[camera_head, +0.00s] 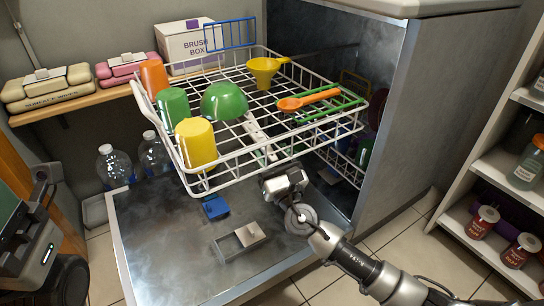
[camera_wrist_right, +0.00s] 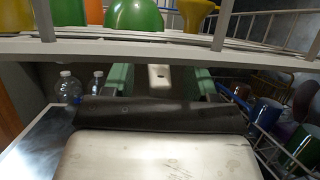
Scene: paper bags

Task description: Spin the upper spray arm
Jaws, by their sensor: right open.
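The upper spray arm (camera_head: 259,139) is a pale grey bar under the white upper rack (camera_head: 222,177), seen through its wires in the head view. In the right wrist view a pale bar with a small dark hole, apparently the spray arm (camera_wrist_right: 160,78), shows between my finger pads. My right gripper (camera_head: 270,170) is just below the rack's front edge, pointing up and inward. Its greenish fingers (camera_wrist_right: 159,84) are open, one on each side of the bar; I cannot tell whether they touch it. My left gripper is not in view.
The rack holds a yellow cup (camera_head: 196,143), green bowl (camera_head: 224,101), yellow funnel (camera_head: 263,72) and orange spoon (camera_head: 308,99). Below is the open dishwasher door (camera_head: 160,240). A lower rack (camera_wrist_right: 285,145) with cups lies right. Shelves (camera_head: 500,170) stand at the right.

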